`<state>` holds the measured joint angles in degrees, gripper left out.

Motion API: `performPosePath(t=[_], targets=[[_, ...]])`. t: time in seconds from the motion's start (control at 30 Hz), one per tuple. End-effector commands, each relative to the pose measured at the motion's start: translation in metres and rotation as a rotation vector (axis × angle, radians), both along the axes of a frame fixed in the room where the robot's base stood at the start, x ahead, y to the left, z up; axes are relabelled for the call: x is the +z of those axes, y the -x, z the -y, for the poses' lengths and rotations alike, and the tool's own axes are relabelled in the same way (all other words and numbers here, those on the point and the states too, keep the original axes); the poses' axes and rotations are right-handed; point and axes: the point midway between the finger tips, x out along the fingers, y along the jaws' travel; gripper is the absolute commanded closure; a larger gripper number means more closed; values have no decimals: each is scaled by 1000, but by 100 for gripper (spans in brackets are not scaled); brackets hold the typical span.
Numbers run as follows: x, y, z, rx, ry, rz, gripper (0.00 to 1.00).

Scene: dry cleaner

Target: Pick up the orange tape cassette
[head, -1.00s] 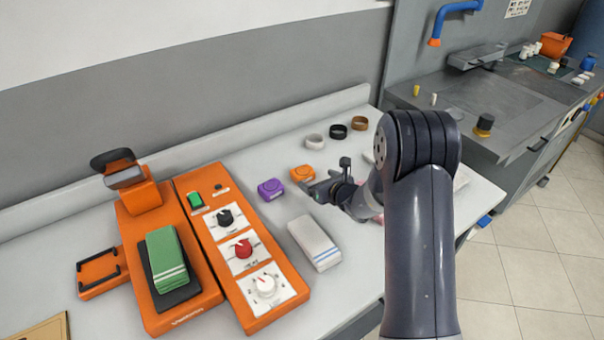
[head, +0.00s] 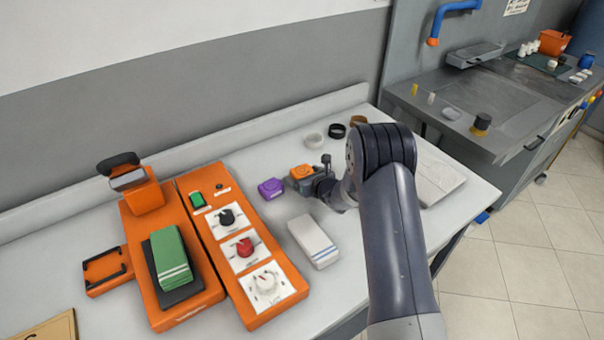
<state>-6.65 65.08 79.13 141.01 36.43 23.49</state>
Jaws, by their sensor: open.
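The orange tape cassette (head: 301,172) is a small orange block on the white table, just right of the purple cassette (head: 271,188). My gripper (head: 308,180) is low at the orange cassette, with its fingers on the near and far right sides of it. The gripper is open. The picture is too small to tell whether a finger touches the cassette. My arm comes in from the right and hides the table behind it.
A folded white towel (head: 314,242) lies in front of the gripper. White (head: 313,140), black (head: 337,131) and brown (head: 358,121) rings stand behind. An orange press (head: 160,310) and a control panel (head: 262,317) with knobs are at left.

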Motion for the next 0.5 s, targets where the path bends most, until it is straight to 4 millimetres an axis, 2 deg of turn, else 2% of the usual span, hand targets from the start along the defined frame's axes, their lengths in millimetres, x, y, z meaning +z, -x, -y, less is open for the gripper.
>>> performPosePath(t=[0.07, 0.5], targets=[[0, 0, 0, 0, 0, 0, 17], [0, 0, 0, 0, 1, 0, 53]])
